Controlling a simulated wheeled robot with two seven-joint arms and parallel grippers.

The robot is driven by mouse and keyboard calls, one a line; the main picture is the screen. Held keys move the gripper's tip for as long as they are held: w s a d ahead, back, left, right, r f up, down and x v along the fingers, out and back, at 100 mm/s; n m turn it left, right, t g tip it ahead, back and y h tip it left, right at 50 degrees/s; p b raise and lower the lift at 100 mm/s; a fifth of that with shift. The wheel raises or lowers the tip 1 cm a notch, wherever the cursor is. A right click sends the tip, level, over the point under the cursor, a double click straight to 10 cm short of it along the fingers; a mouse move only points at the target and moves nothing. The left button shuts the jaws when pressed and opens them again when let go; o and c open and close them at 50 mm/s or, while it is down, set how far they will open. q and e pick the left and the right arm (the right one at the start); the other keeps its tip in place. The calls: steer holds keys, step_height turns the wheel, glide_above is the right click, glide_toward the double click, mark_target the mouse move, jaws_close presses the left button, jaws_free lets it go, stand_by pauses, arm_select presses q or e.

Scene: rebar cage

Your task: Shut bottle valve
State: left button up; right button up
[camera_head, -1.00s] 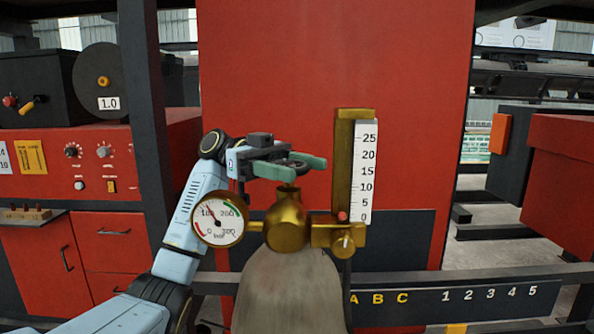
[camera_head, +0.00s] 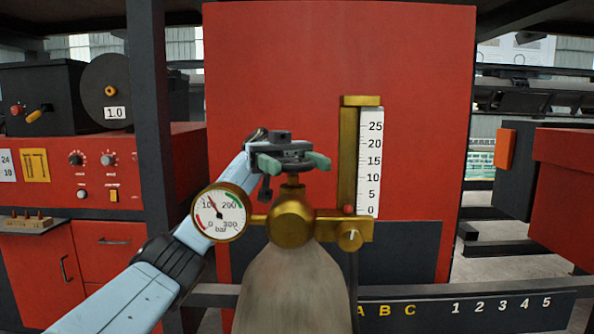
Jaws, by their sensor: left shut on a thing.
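The grey bottle (camera_head: 294,290) stands upright in front with a brass valve body (camera_head: 291,220) on top. A brass stem (camera_head: 292,187) rises to the dark handwheel, which is mostly hidden by my left gripper (camera_head: 293,163). The green fingers of the left gripper are shut on the handwheel, one on each side. The round gauge (camera_head: 220,212) on the left has its needle near 100 bar. The flow tube (camera_head: 369,160) on the right has its red ball (camera_head: 348,209) at the bottom, near 0. My right gripper is not in view.
A red panel (camera_head: 400,70) stands behind the bottle. A red control cabinet (camera_head: 130,180) with knobs is at the left, beside a dark post (camera_head: 148,110). A dark rail marked with letters and numbers (camera_head: 480,305) runs low on the right.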

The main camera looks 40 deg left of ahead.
mark_target(296, 163)
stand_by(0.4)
arm_select(q)
steer(key=o, duration=1)
steer(key=shift+c, duration=0.2)
step_height(296, 163, up, 10)
steer(key=shift+p, duration=0.8)
